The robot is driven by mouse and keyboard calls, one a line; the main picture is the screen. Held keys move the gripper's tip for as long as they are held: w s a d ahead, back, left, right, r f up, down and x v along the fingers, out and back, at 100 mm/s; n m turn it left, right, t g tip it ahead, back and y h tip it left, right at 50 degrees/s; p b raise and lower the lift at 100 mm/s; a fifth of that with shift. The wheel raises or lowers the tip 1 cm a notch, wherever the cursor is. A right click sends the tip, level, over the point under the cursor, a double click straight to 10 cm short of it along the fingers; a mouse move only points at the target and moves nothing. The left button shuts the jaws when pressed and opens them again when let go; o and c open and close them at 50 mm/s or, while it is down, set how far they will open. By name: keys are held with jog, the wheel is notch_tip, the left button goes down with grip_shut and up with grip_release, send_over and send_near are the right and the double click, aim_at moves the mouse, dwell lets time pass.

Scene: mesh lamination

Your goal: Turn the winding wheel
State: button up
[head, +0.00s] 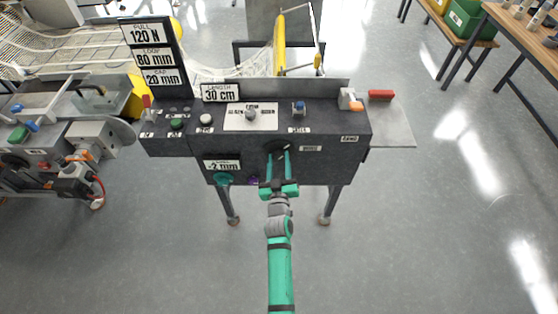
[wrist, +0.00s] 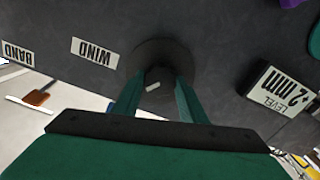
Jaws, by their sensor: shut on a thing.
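The winding wheel (head: 274,146) is a dark round wheel on the front panel of the dark grey machine, left of the WIND label (head: 311,148). In the wrist view the wheel (wrist: 160,50) sits top centre, with the WIND label (wrist: 95,52) to its left. My gripper (head: 279,155) reaches the panel from the front. Its two green fingers (wrist: 157,82) are shut on the wheel's dark central part, which they partly hide. A small pale mark shows between the fingers. The wheel's turn angle is hard to tell.
A teal knob (head: 225,179) and a purple knob (head: 253,180) sit on the panel left of my gripper, near the +2 mm level display (head: 222,165). The top panel (head: 333,118) carries several buttons and levers. A bench (head: 527,30) stands at right. The floor in front is clear.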

jog(key=n, duration=0.4)
jog(key=shift+n, duration=1.8)
jog(key=o, duration=1.1)
jog(key=shift+c, duration=0.2)
jog(key=s, duration=1.1)
